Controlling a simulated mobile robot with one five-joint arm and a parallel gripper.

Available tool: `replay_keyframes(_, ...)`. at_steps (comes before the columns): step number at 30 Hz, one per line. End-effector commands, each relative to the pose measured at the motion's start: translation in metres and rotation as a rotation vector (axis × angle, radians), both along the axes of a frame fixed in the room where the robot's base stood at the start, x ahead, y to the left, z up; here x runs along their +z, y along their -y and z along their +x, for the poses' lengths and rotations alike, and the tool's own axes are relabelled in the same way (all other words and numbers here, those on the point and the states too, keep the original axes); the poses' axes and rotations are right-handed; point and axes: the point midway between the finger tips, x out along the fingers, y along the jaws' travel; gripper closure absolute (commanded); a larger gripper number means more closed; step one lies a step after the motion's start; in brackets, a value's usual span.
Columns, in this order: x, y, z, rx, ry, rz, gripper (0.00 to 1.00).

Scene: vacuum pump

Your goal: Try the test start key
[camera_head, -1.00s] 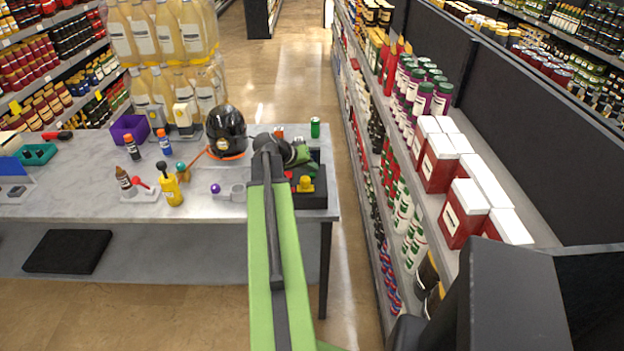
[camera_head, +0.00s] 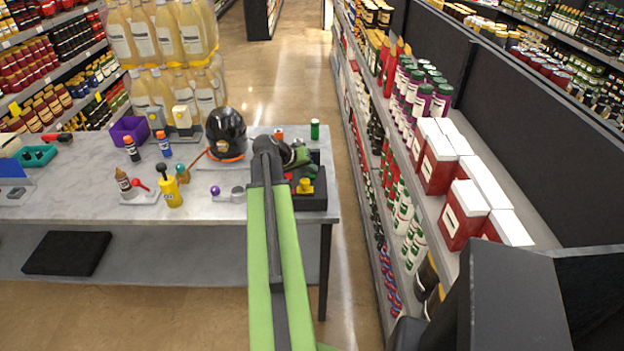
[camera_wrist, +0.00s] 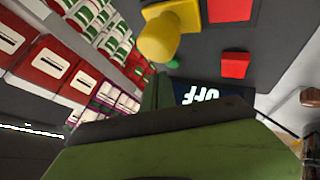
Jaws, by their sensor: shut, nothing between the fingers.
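A black control box (camera_head: 314,202) sits at the right end of the grey table, with a yellow knob (camera_head: 305,185) and red parts beside it. In the wrist view the yellow knob (camera_wrist: 165,35) stands out from a dark panel. A red block (camera_wrist: 229,10) and a smaller red key (camera_wrist: 235,65) are to its right. A dark label reading "OFF" (camera_wrist: 204,93) shows upside down below them. I cannot tell which part is the test start key. My gripper (camera_head: 300,156) is shut and empty, over the box; its green finger (camera_wrist: 158,92) is below the knob in the wrist view.
A black dome-shaped thing (camera_head: 226,132) stands left of my arm. A green can (camera_head: 315,129) stands behind the box.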

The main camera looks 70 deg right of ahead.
Motion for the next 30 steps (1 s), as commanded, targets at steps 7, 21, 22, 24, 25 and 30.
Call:
replay_keyframes(7,0.0,-0.0001,0.0002,0.0,0.0,0.0,1.0)
replay_keyframes(21,-0.0016,0.0,0.0008,0.0,0.0,0.0,1.0)
replay_keyframes(22,-0.0026,-0.0001,0.0011,0.0,0.0,0.0,1.0)
replay_keyframes(24,-0.0056,0.0,0.0022,0.001,-0.001,0.0,1.0)
replay_keyframes(25,-0.007,0.0,0.0026,0.001,-0.001,0.0,1.0)
replay_keyframes(30,-0.0089,-0.0001,0.0039,0.001,-0.001,0.0,1.0)
